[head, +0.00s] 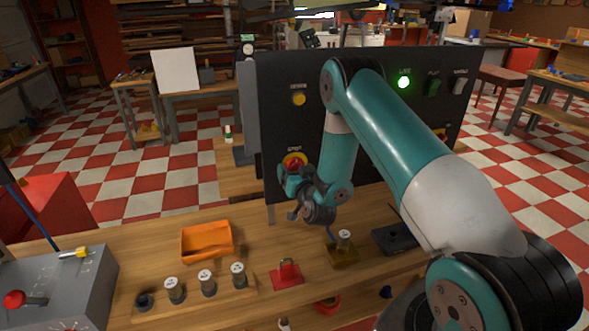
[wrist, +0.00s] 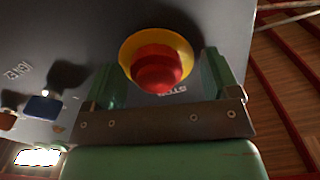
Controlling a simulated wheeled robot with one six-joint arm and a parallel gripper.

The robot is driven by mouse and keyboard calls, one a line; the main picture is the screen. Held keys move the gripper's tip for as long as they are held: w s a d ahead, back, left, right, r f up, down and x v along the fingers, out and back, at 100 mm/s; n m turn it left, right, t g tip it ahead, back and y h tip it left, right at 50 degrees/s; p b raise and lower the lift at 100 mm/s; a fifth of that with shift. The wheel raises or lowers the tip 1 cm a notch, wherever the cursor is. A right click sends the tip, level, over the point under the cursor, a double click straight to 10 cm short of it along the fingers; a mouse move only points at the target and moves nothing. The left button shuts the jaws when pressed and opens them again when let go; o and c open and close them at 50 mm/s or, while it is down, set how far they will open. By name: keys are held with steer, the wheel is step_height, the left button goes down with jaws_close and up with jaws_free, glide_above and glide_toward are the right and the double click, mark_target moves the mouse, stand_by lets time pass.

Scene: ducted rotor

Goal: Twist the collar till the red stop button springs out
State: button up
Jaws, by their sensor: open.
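The red stop button (wrist: 157,70) sits inside a yellow collar (wrist: 128,50) on the dark upright panel, seen close up in the wrist view. In the head view the button (head: 293,161) and collar show just above my gripper, on the panel's lower left. My gripper (wrist: 160,75) is open, with one green finger on each side of the collar. I cannot tell whether the fingers touch it. In the head view my wrist links hide most of the gripper.
The dark panel (head: 280,110) also carries a yellow button (head: 298,99), a lit green lamp (head: 404,82) and switches.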

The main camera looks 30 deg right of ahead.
steer(key=shift+d, duration=0.2)
steer(key=shift+s, duration=0.1)
steer(key=c, duration=0.9)
steer(key=shift+d, duration=0.1)
steer(key=shift+f+m+b, duration=0.1)
steer(key=shift+m+b, duration=0.2)
steer(key=shift+b, duration=0.05)
steer(key=shift+a+m+b, duration=0.2)
steer(key=shift+m+b, duration=2.1)
steer(key=shift+m, duration=1.1)
